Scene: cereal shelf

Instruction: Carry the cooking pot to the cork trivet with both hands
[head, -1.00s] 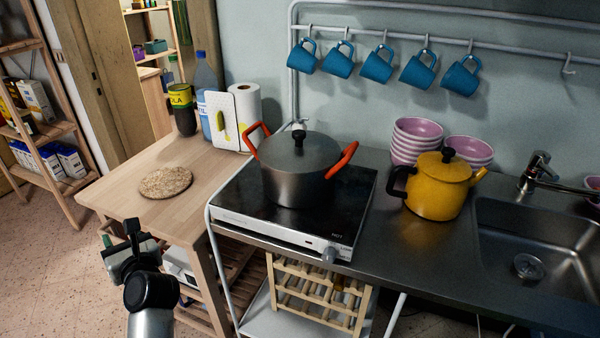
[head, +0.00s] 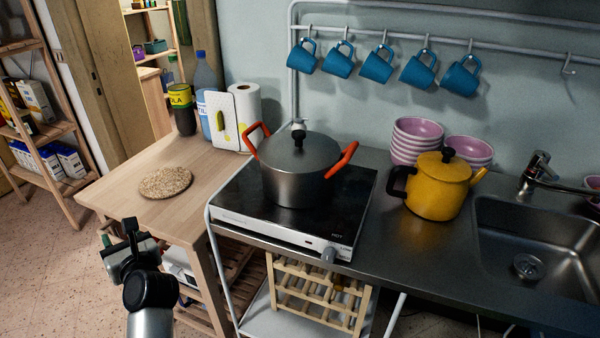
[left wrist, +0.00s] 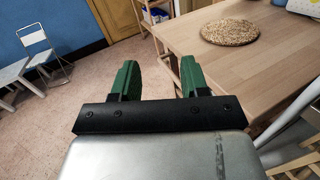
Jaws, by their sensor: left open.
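The grey cooking pot (head: 297,178) with a lid and two orange-red handles stands upright on the black hot plate. The round cork trivet (head: 165,182) lies bare on the wooden table to the left; it also shows in the left wrist view (left wrist: 229,31). My left gripper (head: 128,226) is in front of the wooden table's near left edge, well away from the pot. In the left wrist view its green fingers (left wrist: 161,80) are apart with nothing between them. My right gripper is not in view.
The hot plate (head: 230,217) sits on the counter beside the wooden table (head: 120,187). A yellow kettle (head: 437,190) and pink bowls (head: 417,140) stand right of the pot. A paper roll (head: 246,112), a board and bottles stand behind the trivet. The table around the trivet is clear.

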